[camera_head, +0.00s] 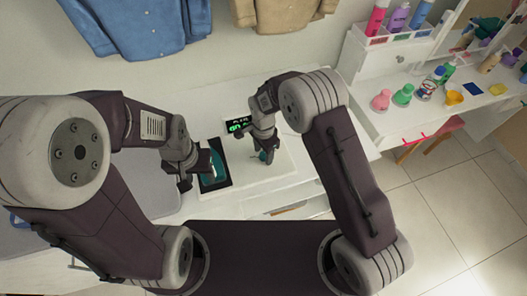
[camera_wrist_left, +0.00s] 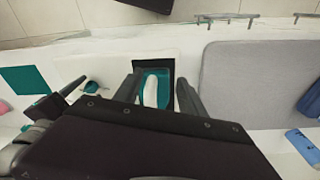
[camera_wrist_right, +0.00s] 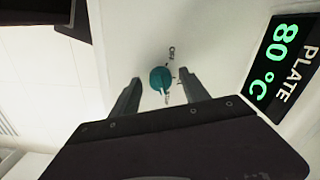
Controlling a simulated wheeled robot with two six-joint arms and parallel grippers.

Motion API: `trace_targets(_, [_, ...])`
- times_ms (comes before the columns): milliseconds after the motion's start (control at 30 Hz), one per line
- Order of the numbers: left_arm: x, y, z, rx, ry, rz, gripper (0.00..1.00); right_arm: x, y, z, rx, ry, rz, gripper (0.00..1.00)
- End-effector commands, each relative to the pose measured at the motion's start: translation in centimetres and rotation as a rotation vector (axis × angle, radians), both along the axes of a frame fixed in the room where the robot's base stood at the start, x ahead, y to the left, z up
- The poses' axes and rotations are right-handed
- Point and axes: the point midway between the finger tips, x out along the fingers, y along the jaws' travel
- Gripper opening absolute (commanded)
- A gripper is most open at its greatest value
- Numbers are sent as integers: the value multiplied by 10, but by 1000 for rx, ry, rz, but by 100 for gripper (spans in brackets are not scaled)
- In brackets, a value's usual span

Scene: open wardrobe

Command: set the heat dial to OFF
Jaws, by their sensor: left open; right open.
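The heat dial (camera_wrist_right: 160,80) is a small round teal knob on a white surface, with small dark labels around it that are hard to read. In the right wrist view it lies between the fingertips of my right gripper (camera_head: 262,153), which is open, with a gap on both sides. The display (camera_wrist_right: 284,66) beside it reads "PLATE 80°C" in green and white; it also shows in the head view (camera_head: 237,125). My left gripper (camera_head: 196,172) is open, its fingers on either side of a teal thing with a white handle (camera_wrist_left: 151,90) in a dark-edged rectangle.
A grey pad (camera_wrist_left: 255,85) lies on the other side of the teal thing from the dial. Blue (camera_head: 140,25) and tan (camera_head: 283,18) garments hang at the back. A white side table (camera_head: 425,118) with bottles and small jars stands at right.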

Motion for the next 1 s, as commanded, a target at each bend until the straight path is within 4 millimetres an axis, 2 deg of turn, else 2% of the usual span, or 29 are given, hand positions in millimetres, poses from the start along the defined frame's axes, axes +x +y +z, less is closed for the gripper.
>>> trace_targets(233, [0,0,0,0,0,0,48,0,0,-2,1,-1,0,54])
trace_targets(267, [0,0,0,0,0,0,48,0,0,-2,1,-1,0,48])
trace_targets(433, [0,0,0,0,0,0,48,0,0,-2,1,-1,0,1])
trace_targets(767, [0,0,1,0,0,0,48,0,0,-1,1,-2,37,0])
trace_targets(1000, [0,0,3,0,0,0,48,1,0,-1,1,-1,184,0])
